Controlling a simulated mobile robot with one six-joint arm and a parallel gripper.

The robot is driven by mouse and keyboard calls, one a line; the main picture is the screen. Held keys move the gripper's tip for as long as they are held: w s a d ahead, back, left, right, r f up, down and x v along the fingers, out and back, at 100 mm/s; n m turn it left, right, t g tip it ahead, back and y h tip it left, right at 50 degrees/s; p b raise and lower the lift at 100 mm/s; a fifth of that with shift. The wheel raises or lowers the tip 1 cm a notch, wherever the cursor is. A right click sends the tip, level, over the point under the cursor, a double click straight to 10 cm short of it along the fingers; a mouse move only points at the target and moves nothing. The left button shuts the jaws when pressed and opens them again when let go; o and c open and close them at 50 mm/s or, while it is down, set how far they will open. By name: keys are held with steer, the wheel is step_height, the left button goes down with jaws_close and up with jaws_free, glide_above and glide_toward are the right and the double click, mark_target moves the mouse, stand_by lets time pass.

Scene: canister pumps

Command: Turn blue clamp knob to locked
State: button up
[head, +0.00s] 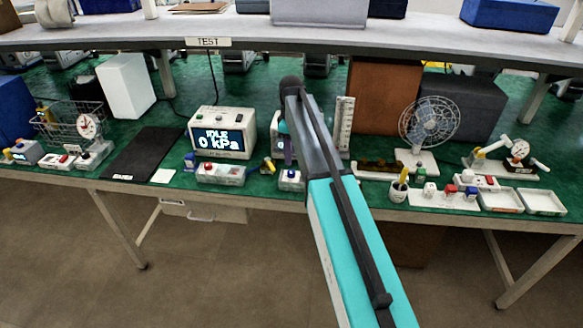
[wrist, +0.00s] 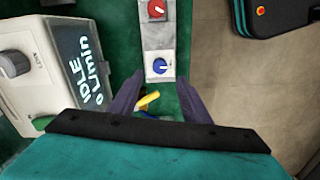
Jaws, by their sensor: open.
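The blue knob (wrist: 160,66) sits on a pale control strip in the wrist view, with a small white pointer mark; I cannot read any locked marking. In the head view the blue knob (head: 291,174) shows just left of my arm, near the bench's front edge. My gripper (wrist: 158,92) is open and empty, its two dark purple fingers pointing toward the strip. The fingertips lie just short of the knob in the wrist picture; I see no contact. In the head view one purple finger of my gripper (head: 289,151) shows above the knob; my arm hides the rest.
A red knob (wrist: 156,9) is on the same strip. A yellow-handled part (wrist: 147,100) shows between the fingers. A box with an IDLE 0 L/min display (wrist: 85,70) stands left in the wrist view. A 0 kPa box (head: 222,132) and a fan (head: 428,122) flank my arm.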

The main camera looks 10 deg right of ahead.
mark_target(291, 171)
steer(key=shift+f+p, duration=0.9)
steer(key=shift+f, duration=3.05)
steer(key=c, duration=1)
steer(key=shift+c, duration=0.2)
